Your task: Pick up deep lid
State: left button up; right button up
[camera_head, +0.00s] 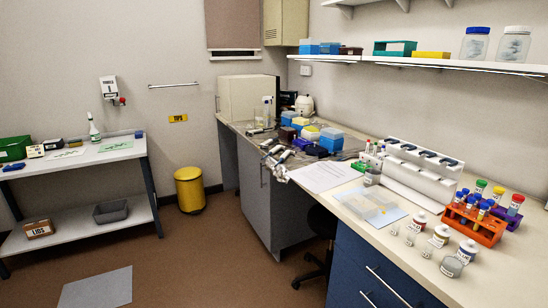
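I cannot tell for certain which thing is the deep lid. A clear, shallow, flat-looking piece (358,208) lies on a pale blue sheet (397,213) on the right-hand bench; its details are too small to tell. A brown box marked LIDS (38,229) stands on the lower shelf of the left table; its contents are hidden. Neither of my grippers can be made out in this view.
The long bench (490,283) holds an orange tube rack (474,224), several small jars, a white pipette stand (424,168) and blue boxes (331,140). A yellow bin (189,190) stands on the floor, near the left table (70,160). Floor between is open.

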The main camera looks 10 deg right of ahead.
aim_at(363, 209)
jog(key=z, duration=0.5)
jog(key=i, duration=1.8)
jog(key=z, duration=0.7)
jog(key=i, duration=0.25)
jog(key=z, duration=0.25)
